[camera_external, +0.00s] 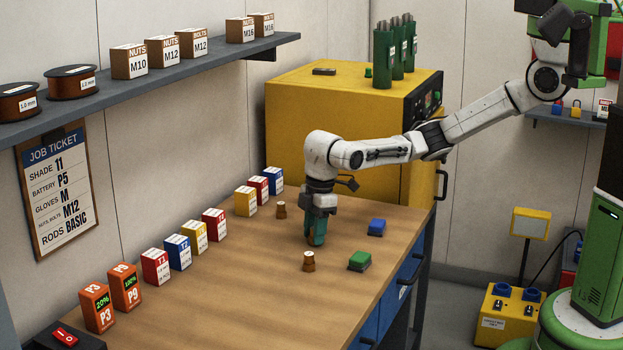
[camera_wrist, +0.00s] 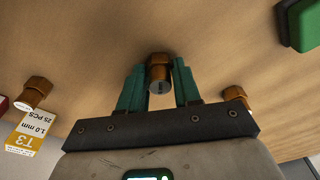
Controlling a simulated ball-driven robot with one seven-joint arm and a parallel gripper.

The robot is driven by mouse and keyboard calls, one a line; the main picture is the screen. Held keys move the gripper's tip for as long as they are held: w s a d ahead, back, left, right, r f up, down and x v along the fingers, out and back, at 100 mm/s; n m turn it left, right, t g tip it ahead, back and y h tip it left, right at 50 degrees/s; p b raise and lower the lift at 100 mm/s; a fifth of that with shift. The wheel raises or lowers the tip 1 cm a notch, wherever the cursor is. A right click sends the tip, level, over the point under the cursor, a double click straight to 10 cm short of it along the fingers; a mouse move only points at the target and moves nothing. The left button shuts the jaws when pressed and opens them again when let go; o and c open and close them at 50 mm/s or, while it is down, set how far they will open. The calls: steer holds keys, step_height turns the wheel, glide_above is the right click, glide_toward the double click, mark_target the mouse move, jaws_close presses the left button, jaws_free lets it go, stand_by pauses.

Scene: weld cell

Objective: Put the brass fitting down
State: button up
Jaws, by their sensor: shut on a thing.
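My gripper (camera_external: 316,240) points straight down close to the workbench top (camera_external: 235,290). In the wrist view, my gripper (camera_wrist: 159,82) has its green fingers on both sides of a brass fitting (camera_wrist: 158,62) and is shut on it. The fingers hide this fitting in the external view. I cannot tell whether it touches the bench. Two more brass fittings stand on the bench: one (camera_external: 281,210) behind and left of my gripper, one (camera_external: 309,261) in front. They also show in the wrist view, at the left (camera_wrist: 35,92) and the right (camera_wrist: 235,95).
A blue block (camera_external: 377,227) and a green block (camera_external: 360,261) lie right of my gripper; the green block (camera_wrist: 302,25) also shows in the wrist view. Small labelled boxes (camera_external: 178,251) and orange batteries (camera_external: 98,306) line the wall side. The front-centre bench is clear.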

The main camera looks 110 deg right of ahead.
steer(key=shift+f, duration=0.15)
steer(key=o, duration=1.1)
steer(key=r, duration=0.4)
steer(key=s+r, duration=0.1)
steer(key=r, duration=0.3)
steer(key=r+b, duration=0.1)
steer(key=r, duration=0.3)
steer(key=shift+s+d+r, duration=0.1)
steer(key=shift+s+r, duration=0.05)
steer(key=shift+s, duration=0.05)
